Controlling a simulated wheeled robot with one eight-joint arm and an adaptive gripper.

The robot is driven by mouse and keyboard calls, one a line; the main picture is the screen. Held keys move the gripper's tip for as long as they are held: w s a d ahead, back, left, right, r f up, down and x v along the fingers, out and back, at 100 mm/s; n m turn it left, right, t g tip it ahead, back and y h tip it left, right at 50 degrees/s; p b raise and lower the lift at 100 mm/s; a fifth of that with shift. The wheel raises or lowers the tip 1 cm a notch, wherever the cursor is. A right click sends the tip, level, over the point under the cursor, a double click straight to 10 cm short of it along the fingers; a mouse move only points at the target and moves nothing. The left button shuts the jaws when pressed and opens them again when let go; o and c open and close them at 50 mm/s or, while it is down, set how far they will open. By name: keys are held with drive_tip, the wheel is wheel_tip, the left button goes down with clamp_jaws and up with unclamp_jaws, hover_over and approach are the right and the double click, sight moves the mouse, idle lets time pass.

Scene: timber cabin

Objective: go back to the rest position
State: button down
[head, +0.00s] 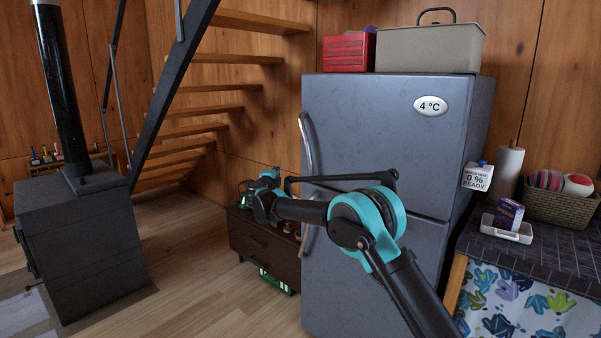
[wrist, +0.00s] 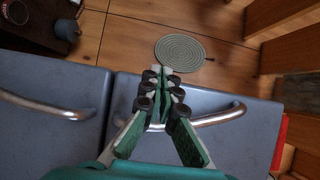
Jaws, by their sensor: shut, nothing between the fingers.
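My gripper (head: 262,187) is stretched out at the left side of the grey fridge (head: 385,125), around the height between its two doors. In the wrist view my gripper (wrist: 162,80) has its green fingers together, with nothing between them. The upper door handle (wrist: 208,119) passes close behind the fingers in that view; I cannot tell whether they touch. The lower door handle (wrist: 45,107) is apart from them to the left. Both fridge doors look closed. My arm crosses in front of the fridge and hides part of the lower door.
A black stove (head: 75,240) stands at the left, with wooden stairs (head: 210,105) behind. A low dark chest (head: 262,248) is beside the fridge. A counter with a basket (head: 560,207) is at the right. Open floor (head: 190,275) lies between stove and fridge.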

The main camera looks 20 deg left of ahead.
drive_tip(key=w+d+r+n+y, duration=0.2)
drive_tip(key=d+r+n, duration=0.15)
drive_tip(key=d, duration=0.45)
drive_tip(key=w+d+r+n+y, duration=0.25)
drive_tip(key=d+r, duration=0.25)
drive_tip(key=d, duration=0.3)
drive_tip(key=s+d+f+n+g, duration=0.1)
drive_tip(key=d+n, duration=0.1)
drive_tip(key=d, duration=0.4)
drive_tip(key=s+d+f+n+g+y, duration=0.1)
drive_tip(key=s+d+n+g, duration=0.1)
drive_tip(key=d, duration=0.4)
drive_tip(key=s+d+f+n+g, duration=0.1)
drive_tip(key=d+n, duration=0.2)
drive_tip(key=d, duration=0.2)
drive_tip(key=s+d+f+g+h, duration=0.3)
drive_tip(key=s+d+f, duration=0.7)
drive_tip(key=s+d, duration=0.3)
drive_tip(key=s+d+f+n+g+h, duration=0.1)
drive_tip(key=s+d+f+g+h, duration=0.2)
drive_tip(key=s+d+f, duration=0.6)
drive_tip(key=s+d+f+n+g+h, duration=0.1)
drive_tip(key=s+d+f+g+h, duration=0.2)
drive_tip(key=s+d+f, duration=0.7)
drive_tip(key=s+d+h, duration=0.1)
drive_tip(key=s+d, duration=0.8)
drive_tip(key=d, duration=0.3)
drive_tip(key=shift+f, duration=0.3)
